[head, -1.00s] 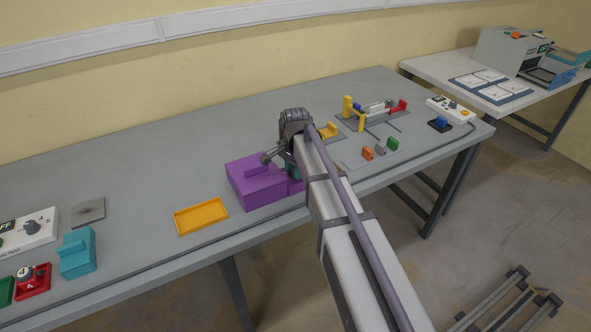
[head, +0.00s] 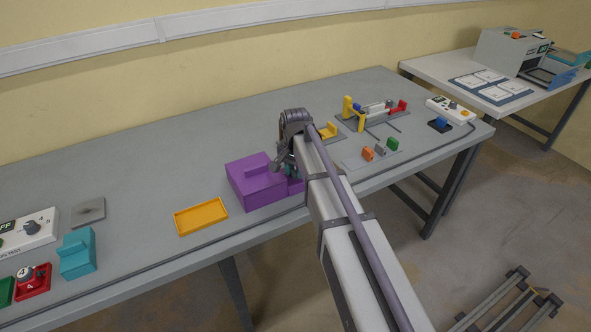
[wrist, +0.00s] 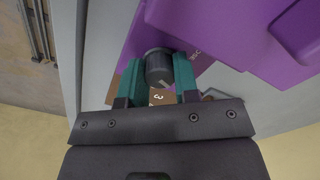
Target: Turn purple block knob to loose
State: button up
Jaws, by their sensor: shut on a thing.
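The purple block (head: 255,186) sits on the grey bench, left of my arm in the head view. It also fills the upper right of the wrist view (wrist: 225,25). A dark round knob (wrist: 159,68) with a pale mark stands by the block's edge in the wrist view. My gripper (wrist: 158,78) has its teal fingers on either side of the knob and is shut on it. In the head view my gripper (head: 290,169) is at the block's right end, and my arm hides the knob.
A yellow tray (head: 201,216) lies left of the block. A teal block (head: 77,254) and a red piece (head: 33,282) stand farther left. Small coloured blocks (head: 380,150) and a fixture (head: 372,114) are to the right. Bench behind the purple block is clear.

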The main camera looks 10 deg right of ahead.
aim_at(296, 170)
jog(key=n, duration=1.3)
jog(key=shift+n, duration=0.3)
dwell(0.3)
jog(key=o, duration=0.9)
notch_tip(296, 170, up, 11)
jog(key=p, duration=1)
jog(key=shift+f+p, duration=0.15)
jog(key=shift+p, duration=0.25)
